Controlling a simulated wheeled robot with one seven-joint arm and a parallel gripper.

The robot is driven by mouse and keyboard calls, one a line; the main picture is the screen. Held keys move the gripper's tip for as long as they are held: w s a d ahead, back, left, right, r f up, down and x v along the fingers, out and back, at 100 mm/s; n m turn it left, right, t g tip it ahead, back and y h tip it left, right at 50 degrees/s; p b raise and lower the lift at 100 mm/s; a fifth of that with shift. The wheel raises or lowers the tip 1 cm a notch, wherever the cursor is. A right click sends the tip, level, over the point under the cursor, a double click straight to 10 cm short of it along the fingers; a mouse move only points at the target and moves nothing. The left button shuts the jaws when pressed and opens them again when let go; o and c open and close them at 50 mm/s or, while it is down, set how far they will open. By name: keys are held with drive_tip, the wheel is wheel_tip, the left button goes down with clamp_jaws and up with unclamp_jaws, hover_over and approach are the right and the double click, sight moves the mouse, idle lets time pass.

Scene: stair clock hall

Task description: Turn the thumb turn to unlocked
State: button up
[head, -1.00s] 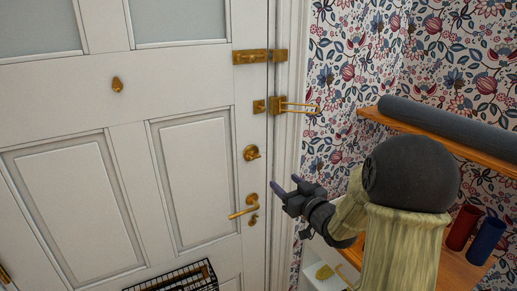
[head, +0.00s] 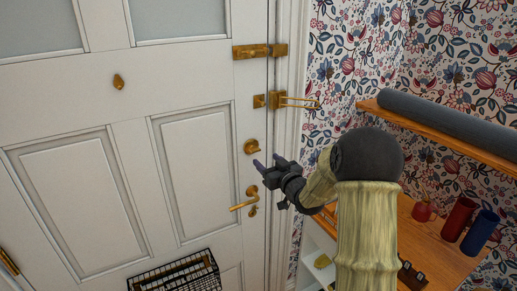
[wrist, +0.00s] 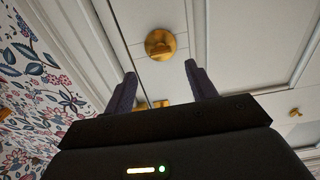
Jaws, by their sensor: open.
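The brass thumb turn (head: 251,146) sits on the white door's right edge, above the lever handle (head: 245,200). In the wrist view the thumb turn (wrist: 160,44) is a round brass plate with a raised grip, ahead of and between my fingertips. My gripper (head: 267,163) is open and empty, just right of and slightly below the thumb turn in the head view, not visibly touching it. The wrist view also shows both fingers of my gripper (wrist: 160,72) apart.
Above the thumb turn are a brass swing-bar guard (head: 285,101) and a sliding bolt (head: 259,51). A wire basket (head: 175,274) hangs low on the door. A wooden shelf (head: 440,138) with a grey roll (head: 450,121) stands at the right.

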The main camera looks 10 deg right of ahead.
sight(257, 151)
drive_tip(key=p+x, duration=0.2)
drive_tip(key=x, duration=0.5)
drive_tip(key=shift+w, duration=0.2)
drive_tip(key=shift+a, duration=0.1)
drive_tip(key=shift+s, duration=0.1)
drive_tip(key=c, duration=1)
